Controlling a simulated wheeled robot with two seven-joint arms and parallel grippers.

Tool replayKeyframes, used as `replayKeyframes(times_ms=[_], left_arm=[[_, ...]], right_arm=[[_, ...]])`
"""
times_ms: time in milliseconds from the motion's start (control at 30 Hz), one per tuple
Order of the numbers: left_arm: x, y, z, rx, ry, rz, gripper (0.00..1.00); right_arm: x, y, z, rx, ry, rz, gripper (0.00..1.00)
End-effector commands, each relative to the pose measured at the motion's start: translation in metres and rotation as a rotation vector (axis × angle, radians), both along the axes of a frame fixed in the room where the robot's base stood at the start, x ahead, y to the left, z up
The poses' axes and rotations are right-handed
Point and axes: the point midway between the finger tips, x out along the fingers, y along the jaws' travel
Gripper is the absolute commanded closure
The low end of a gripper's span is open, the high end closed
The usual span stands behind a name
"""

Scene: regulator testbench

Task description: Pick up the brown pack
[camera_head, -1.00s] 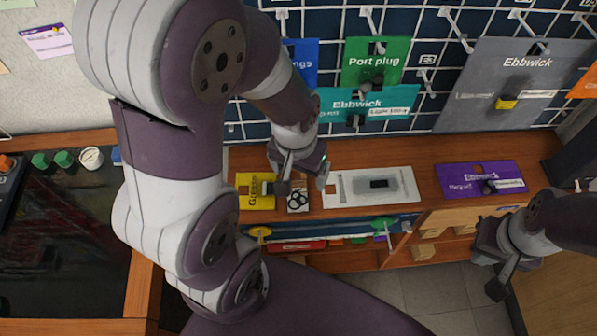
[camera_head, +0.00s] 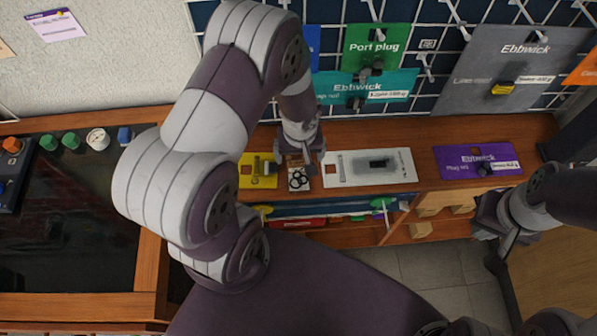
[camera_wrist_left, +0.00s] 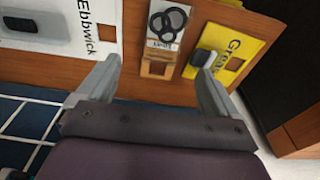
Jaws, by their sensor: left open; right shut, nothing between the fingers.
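The brown pack (camera_head: 299,182) lies flat on the wooden ledge, a small card with a brown header and a pale panel showing black rings. In the left wrist view its brown header (camera_wrist_left: 158,66) faces my gripper and the ring panel (camera_wrist_left: 166,22) lies beyond. My left gripper (camera_head: 294,166) is open above the header. In the left wrist view my left gripper (camera_wrist_left: 160,72) has one finger on each side of the pack, with nothing held. Whether the fingertips touch the ledge cannot be told. My right gripper (camera_head: 492,225) is shut and empty at the right, away from the pack.
A yellow pack (camera_head: 258,172) lies close left of the brown pack, and a white pack (camera_head: 345,168) close right. A purple pack (camera_head: 460,163) lies further right. A pegboard with hanging packs (camera_head: 375,52) rises behind the ledge (camera_head: 425,155). Hooks (camera_head: 387,228) stick out below.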

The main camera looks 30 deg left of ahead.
Motion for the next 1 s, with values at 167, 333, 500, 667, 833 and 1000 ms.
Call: replayKeyframes(times_ms=[167,333,500,667,833,1000], left_arm=[[0.002,0.002,-0.022,0.000,0.001,0.000,0.06],[0.003,0.007,-0.055,-0.001,0.001,0.000,0.06],[0.006,0.008,-0.068,0.000,-0.001,0.000,0.06],[0.006,0.008,-0.068,0.001,-0.002,0.000,0.06],[0.006,0.008,-0.068,0.001,-0.002,-0.001,0.58],[0.006,0.008,-0.068,0.001,-0.002,-0.001,0.71]], right_arm=[[0.000,0.000,-0.002,0.000,0.000,0.000,1.00],[0.000,0.000,-0.004,0.000,0.000,0.000,1.00],[0.000,0.000,-0.006,0.000,0.000,0.000,1.00],[0.000,0.000,-0.005,0.000,0.000,0.000,1.00],[0.000,0.000,-0.005,0.000,0.000,0.000,1.00],[0.000,0.000,-0.005,0.000,0.000,0.000,1.00]])
